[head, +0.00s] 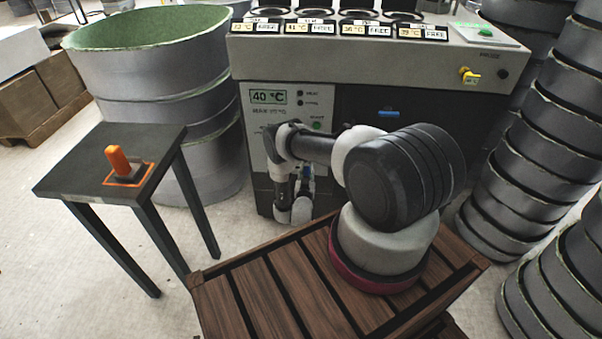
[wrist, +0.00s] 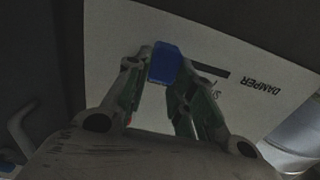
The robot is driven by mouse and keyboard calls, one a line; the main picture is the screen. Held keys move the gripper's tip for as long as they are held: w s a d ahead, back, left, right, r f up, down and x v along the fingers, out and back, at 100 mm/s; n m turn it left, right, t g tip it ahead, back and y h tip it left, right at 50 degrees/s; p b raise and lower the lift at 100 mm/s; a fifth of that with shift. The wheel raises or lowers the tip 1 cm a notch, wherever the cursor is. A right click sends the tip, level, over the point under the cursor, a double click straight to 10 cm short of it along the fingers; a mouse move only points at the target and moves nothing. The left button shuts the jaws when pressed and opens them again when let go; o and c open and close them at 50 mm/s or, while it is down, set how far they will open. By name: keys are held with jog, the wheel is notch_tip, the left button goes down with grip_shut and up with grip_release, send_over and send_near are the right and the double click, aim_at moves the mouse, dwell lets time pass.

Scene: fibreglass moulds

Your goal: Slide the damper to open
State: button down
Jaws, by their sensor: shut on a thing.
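The damper knob (wrist: 164,60) is a blue block on a pale panel (wrist: 228,62), seen upside down in the wrist view. A dark slot (wrist: 208,69) runs from the knob to the right, with the word DAMPER printed further right. My gripper (wrist: 165,70) is shut on the knob, one finger on each side. The knob sits at the left end of the visible slot; my fingers hide part of the panel and its smaller lettering.
The grey machine (head: 360,57) has a 40 °C display (head: 268,97), a yellow valve (head: 469,75) and a blue handle (head: 389,114). A small dark table (head: 80,165) with an orange lever (head: 117,158) stands left. A large round mould (head: 150,62) stands behind it; stacked moulds (head: 535,150) stand right.

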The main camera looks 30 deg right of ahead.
jog(key=c, duration=1.2)
grip_release()
jog(key=shift+s+d, duration=0.15)
jog(key=v, duration=1.2)
